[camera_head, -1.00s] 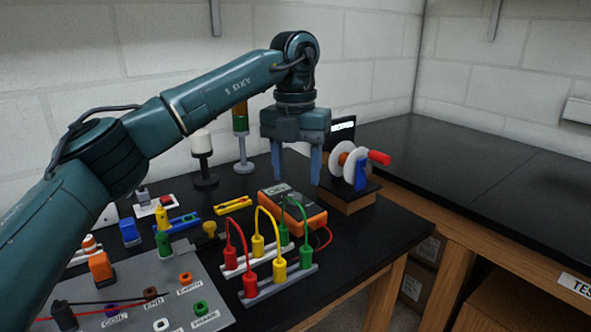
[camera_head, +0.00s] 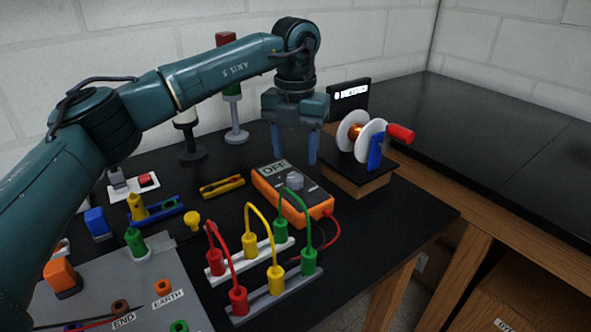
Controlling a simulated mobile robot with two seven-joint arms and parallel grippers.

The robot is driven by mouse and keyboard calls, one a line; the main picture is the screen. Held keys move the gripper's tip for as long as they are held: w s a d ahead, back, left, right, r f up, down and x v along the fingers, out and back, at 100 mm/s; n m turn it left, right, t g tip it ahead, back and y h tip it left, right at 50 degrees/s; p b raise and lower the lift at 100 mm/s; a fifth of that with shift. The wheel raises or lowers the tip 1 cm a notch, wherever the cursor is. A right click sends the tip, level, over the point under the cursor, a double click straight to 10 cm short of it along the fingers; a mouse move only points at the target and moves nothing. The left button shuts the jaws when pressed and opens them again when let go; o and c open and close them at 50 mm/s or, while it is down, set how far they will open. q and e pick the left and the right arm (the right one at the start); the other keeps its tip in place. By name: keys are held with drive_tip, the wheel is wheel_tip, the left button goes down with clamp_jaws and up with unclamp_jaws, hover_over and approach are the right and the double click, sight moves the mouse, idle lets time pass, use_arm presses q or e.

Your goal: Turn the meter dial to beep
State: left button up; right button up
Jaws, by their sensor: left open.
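The orange meter (camera_head: 291,197) lies on the black table in the middle of the view. Its screen (camera_head: 275,168) reads OFF. Its grey dial (camera_head: 295,182) sits on the dark face below the screen. My left gripper (camera_head: 296,158) is open and empty, with its blue fingers pointing down. The fingers show just above and behind the meter in the picture, apart from the dial. My right gripper does not show.
Red, yellow and green leads (camera_head: 245,240) stand on rails in front of the meter. A coil winder with white discs (camera_head: 361,137) stands on a wooden block to the right. A yellow level (camera_head: 222,187) lies left of the meter. A grey board (camera_head: 140,285) is at front left.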

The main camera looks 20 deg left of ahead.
sight(295, 177)
use_arm(q)
drive_tip(key=shift+f, duration=2.75)
drive_tip(key=shift+c, duration=0.4)
drive_tip(key=c, duration=0.9)
